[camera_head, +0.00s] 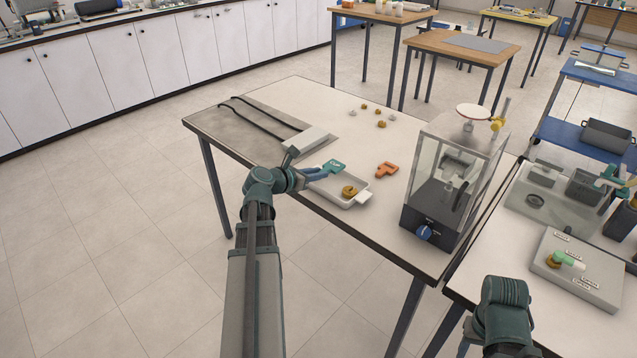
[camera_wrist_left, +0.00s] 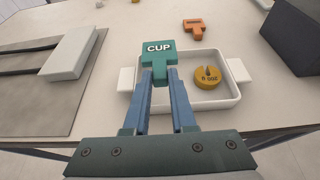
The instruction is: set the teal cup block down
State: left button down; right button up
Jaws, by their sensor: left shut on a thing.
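The teal cup block (camera_head: 334,166), with CUP in white letters on its top, is held in the blue fingers of my left gripper (camera_head: 322,173). In the left wrist view the cup block (camera_wrist_left: 158,52) is upright in the picture and its stem is between the fingertips of the left gripper (camera_wrist_left: 160,82). It is over the left part of the white tray (camera_wrist_left: 195,107), hiding part of the tray's far rim. I cannot tell whether it touches the tray. A round brass weight (camera_wrist_left: 207,77) lies in the tray, right of the block. My right gripper does not show.
An orange block (camera_head: 386,169) lies beyond the tray. A white block (camera_head: 307,141) sits on the grey mat (camera_head: 240,125) to the left. A clear-walled balance case (camera_head: 455,175) stands to the right. Several small brass weights (camera_head: 380,124) lie farther back. Table around the orange block is bare.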

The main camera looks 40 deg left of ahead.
aim_at(317, 183)
pick_arm(q)
notch_tip(317, 183, down, 4)
jog(key=b, duration=0.3)
jog(key=shift+r, duration=0.3)
